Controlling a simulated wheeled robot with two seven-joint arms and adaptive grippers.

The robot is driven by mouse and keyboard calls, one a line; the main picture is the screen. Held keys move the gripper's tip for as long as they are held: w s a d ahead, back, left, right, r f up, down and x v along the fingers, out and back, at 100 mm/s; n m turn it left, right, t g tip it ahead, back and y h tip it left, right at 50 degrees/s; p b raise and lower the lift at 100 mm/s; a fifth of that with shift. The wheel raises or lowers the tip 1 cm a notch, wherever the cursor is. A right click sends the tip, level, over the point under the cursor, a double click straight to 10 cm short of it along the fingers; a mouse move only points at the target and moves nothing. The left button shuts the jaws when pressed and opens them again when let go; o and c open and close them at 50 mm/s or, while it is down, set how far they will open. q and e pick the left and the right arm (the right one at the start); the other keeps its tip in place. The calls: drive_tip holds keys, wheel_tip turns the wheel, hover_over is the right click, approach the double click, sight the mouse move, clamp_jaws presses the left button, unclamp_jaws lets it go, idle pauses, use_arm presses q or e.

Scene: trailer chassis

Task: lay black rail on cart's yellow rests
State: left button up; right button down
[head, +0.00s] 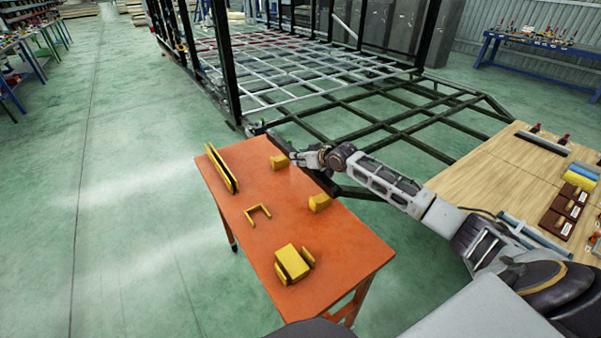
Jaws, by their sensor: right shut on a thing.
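The orange cart (270,235) stands in the middle of the head view. Two yellow rests, one farther (279,162) and one nearer (319,203), are on its right side. The black rail (326,184) runs slantwise along the cart's far right edge, close beside these rests. I cannot tell whether it touches them. My right gripper (298,158) reaches in from the right and is shut on the rail near its middle, hiding part of it. My left gripper is not in view.
The cart also carries a long yellow channel (222,168), a U-shaped yellow bracket (258,212) and a yellow block (293,262). A black trailer frame (380,125) stands behind it. A wooden table (500,175) with parts is at right.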

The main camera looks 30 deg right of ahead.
drive_tip(key=shift+f, duration=1.15)
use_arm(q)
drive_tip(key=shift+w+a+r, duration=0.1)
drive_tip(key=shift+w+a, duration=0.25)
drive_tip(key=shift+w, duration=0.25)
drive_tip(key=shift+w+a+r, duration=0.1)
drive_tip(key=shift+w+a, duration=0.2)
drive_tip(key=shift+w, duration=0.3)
use_arm(e)
drive_tip(key=shift+f, duration=0.15)
drive_tip(key=shift+f, duration=1.9)
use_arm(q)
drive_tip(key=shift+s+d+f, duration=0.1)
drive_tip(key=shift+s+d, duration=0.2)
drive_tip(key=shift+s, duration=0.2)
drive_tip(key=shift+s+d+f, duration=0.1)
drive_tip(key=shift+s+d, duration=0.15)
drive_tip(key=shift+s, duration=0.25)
